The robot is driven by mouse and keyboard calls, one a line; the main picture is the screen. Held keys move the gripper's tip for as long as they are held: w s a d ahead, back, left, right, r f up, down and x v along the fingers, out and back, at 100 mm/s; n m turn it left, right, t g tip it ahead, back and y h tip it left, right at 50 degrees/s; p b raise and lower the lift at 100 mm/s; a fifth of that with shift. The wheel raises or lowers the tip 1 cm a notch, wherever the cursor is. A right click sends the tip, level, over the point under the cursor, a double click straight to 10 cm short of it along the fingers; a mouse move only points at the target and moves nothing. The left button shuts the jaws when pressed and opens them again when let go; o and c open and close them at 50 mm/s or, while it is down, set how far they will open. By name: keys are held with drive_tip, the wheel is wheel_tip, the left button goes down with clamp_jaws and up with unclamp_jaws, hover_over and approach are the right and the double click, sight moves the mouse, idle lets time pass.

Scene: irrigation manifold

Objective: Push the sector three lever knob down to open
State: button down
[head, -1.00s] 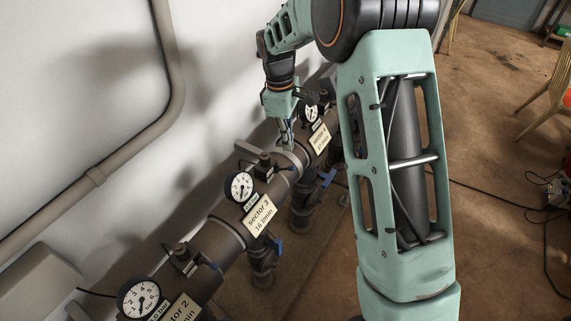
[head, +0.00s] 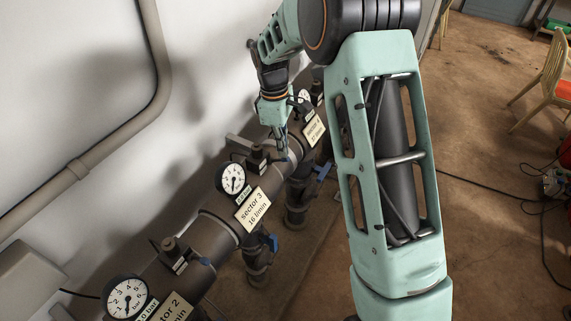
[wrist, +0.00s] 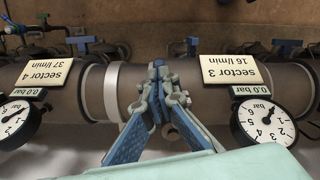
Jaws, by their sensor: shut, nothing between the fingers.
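The sector 3 label (head: 254,210) hangs on the dark pipe beside a round gauge (head: 231,179). Both show upside down at the right of the wrist view, as label (wrist: 240,69) and gauge (wrist: 263,121). Blue lever handles sit on the valves below the pipe: one (head: 268,240) below the sector 3 label, another (head: 322,172) between the sector 3 and sector 4 labels. I cannot tell for sure which is sector three's. My gripper (head: 282,150) is shut and empty, pointing down over the pipe between these labels. In the wrist view its fingertips (wrist: 162,75) overlap the pipe; contact is unclear.
The sector 4 label (wrist: 45,73) and its gauge (wrist: 18,120) are on the left in the wrist view. The sector 2 gauge (head: 127,297) is at the lower left. A grey wall conduit (head: 120,130) runs behind. The floor (head: 490,220) at right has cables.

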sight(282, 160)
drive_tip(key=shift+f, duration=0.3)
drive_tip(key=shift+f+b, duration=1.45)
drive_tip(key=shift+f, duration=0.8)
drive_tip(key=shift+a+r, duration=0.15)
drive_tip(key=shift+r, duration=0.05)
drive_tip(key=shift+w+a+r+p, duration=0.2)
drive_tip(key=shift+w+a+p, duration=0.1)
drive_tip(key=shift+a, duration=0.35)
drive_tip(key=shift+w+a+r+p, duration=0.2)
drive_tip(key=shift+a+p, duration=0.1)
drive_tip(key=shift+a, duration=0.35)
drive_tip(key=shift+d, duration=0.1)
